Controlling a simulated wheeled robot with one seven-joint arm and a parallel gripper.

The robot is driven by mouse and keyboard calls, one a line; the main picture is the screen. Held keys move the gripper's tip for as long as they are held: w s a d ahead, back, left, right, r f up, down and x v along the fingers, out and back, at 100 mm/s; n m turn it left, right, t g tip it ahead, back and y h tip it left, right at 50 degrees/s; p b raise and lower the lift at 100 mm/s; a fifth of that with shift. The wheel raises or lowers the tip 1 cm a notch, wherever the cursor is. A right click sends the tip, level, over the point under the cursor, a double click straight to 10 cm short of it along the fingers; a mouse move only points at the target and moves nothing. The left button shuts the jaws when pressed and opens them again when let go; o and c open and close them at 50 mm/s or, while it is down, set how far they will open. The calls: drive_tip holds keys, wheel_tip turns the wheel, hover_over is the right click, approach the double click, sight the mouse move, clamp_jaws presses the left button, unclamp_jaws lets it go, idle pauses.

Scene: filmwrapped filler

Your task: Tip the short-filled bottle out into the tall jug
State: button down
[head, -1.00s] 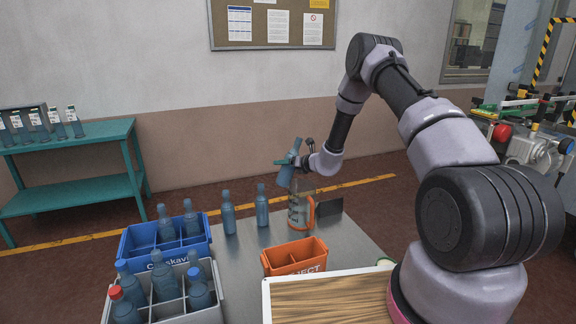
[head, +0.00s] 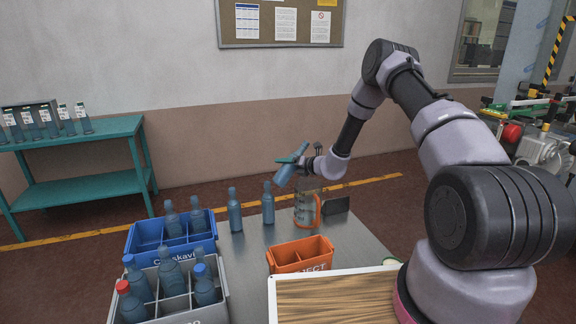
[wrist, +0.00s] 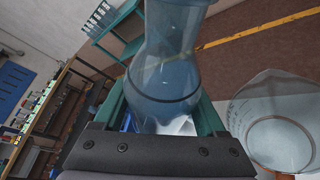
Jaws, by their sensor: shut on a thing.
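My gripper (head: 290,161) is shut on a blue see-through bottle (head: 284,174), above the steel table. The bottle is tilted, its neck leaning up to the right and its base down to the left. In the wrist view the bottle (wrist: 165,75) sits between the green fingers, with a dark line around its lower body. The tall clear jug (head: 305,206), with an orange handle, stands on the table below and slightly right of the bottle. Its round rim shows in the wrist view (wrist: 236,118), right of the gripper. The bottle is apart from the jug.
Two bottles (head: 235,212) stand left of the jug. A blue crate (head: 139,262) and a grey crate (head: 216,312) hold more bottles. An orange reject bin (head: 300,262) sits in front of the jug. A dark block (head: 336,205) is right of the jug. A wood-topped tray (head: 340,298) is nearest me.

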sight(282, 172)
drive_tip(key=shift+s+a+f+m+y, duration=0.25)
drive_tip(key=shift+a+m+y, duration=0.25)
drive_tip(key=shift+m, duration=0.2)
drive_tip(key=shift+s+a+f+m+y, duration=0.35)
drive_tip(key=shift+a+f+m+y, duration=0.35)
drive_tip(key=shift+m, duration=0.5)
drive_tip(key=shift+f+m, duration=0.5)
drive_tip(key=shift+m, duration=0.2)
drive_tip(key=shift+f+m+t+y, duration=0.4)
drive_tip(key=shift+f+m+y, duration=0.4)
drive_tip(key=shift+f+m, duration=0.5)
drive_tip(key=shift+d+r+m, duration=0.1)
drive_tip(key=shift+r+m, duration=0.6)
drive_tip(key=shift+m, duration=0.2)
drive_tip(key=shift+w+d+r+m+t+y, duration=0.2)
drive_tip(key=shift+r+m+t+y, duration=0.1)
drive_tip(key=shift+r+m+t, duration=0.3)
drive_tip(key=shift+r, duration=0.15)
